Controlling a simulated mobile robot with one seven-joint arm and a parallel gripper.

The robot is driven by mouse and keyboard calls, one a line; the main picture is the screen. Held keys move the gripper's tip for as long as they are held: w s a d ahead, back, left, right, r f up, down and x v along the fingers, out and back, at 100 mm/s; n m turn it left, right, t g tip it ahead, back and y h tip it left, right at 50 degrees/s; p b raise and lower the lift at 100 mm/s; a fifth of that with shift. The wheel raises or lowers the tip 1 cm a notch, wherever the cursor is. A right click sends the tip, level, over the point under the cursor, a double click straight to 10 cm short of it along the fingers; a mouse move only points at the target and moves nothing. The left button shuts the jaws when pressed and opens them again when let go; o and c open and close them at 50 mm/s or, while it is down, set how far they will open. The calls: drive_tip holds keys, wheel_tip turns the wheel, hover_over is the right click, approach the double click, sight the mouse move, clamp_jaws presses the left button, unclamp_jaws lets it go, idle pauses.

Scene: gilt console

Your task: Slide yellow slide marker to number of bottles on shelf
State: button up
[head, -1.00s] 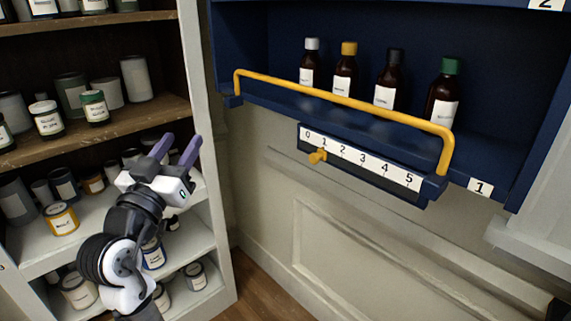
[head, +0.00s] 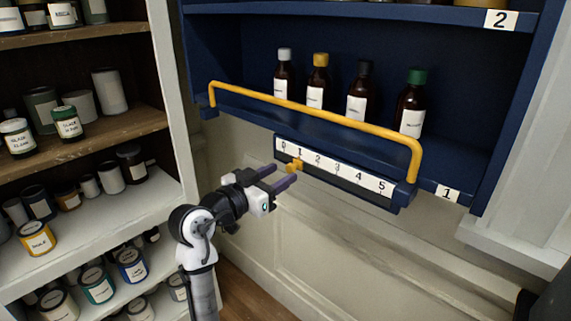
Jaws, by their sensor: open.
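The yellow slide marker (head: 296,165) sits on the dark slot under a white number strip (head: 346,172) marked 0 to 5. It is near the 1, at the strip's left end. My gripper (head: 284,173) is open, its two purple fingers pointing at the marker. The fingertips are very close to it; I cannot tell whether they touch it or straddle it. On the blue shelf (head: 452,162) labelled 1 stand several dark brown bottles with white labels. Their caps are grey-white (head: 284,75), yellow (head: 318,82), black (head: 359,91) and green (head: 411,104).
A yellow rail (head: 320,116) runs along the shelf front, above the strip. A rack (head: 165,205) full of jars and tins stands at the left. A shelf labelled 2 (head: 500,19) is above. The wall below the strip is clear.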

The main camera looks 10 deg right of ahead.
sight(289, 169)
drive_tip(key=shift+p+x, duration=0.3)
drive_tip(key=shift+x, duration=1.25)
clamp_jaws()
